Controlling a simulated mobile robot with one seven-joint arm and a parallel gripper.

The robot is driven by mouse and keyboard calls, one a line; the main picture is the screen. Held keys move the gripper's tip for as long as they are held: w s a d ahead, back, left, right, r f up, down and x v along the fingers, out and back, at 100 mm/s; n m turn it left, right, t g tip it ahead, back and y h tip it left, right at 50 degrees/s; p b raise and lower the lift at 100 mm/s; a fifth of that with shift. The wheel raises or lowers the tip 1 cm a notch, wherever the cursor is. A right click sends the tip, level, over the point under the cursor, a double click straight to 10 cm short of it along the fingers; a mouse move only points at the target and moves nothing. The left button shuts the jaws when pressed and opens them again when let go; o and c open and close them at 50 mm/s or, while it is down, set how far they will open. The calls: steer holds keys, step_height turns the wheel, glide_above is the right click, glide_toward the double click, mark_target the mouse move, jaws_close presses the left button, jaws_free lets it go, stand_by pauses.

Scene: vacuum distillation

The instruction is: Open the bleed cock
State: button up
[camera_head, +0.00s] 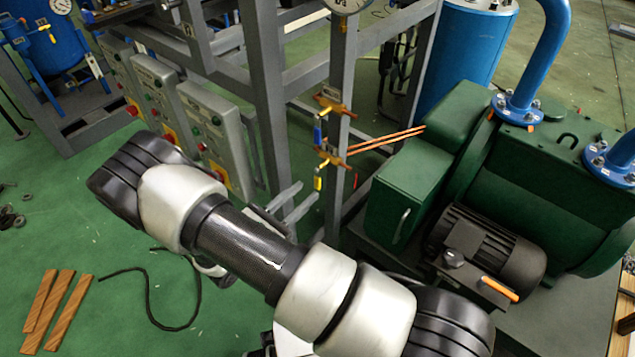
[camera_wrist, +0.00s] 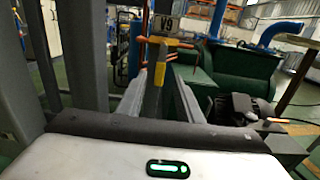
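Two small brass cocks sit one above the other on a grey post. The upper cock (camera_head: 331,106) has a blue handle pointing down. The lower cock (camera_head: 329,160) has a yellow handle (camera_head: 318,183) pointing down. I cannot tell by label which is the bleed cock. In the wrist view a yellow handle (camera_wrist: 159,74) hangs below a "V9" tag (camera_wrist: 168,23), beyond and roughly between my fingertips. My gripper (camera_wrist: 159,84) is open, its two grey fingers apart and empty. In the head view my gripper (camera_head: 292,203) is left of and below the yellow handle, apart from it, partly hidden by my arm.
A green pump (camera_head: 540,180) with blue pipes and a dark motor stands right of the post. Copper tubes (camera_head: 385,140) run from the cocks towards it. Grey control boxes (camera_head: 212,133) line the steel frame at left. Wooden strips (camera_head: 58,300) and a black cable lie on the green floor.

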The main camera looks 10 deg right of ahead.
mark_target(316, 183)
steer(key=x, duration=0.6)
steer(key=shift+w+d+b, duration=0.2)
steer(key=shift+b, duration=0.15)
jaws_close()
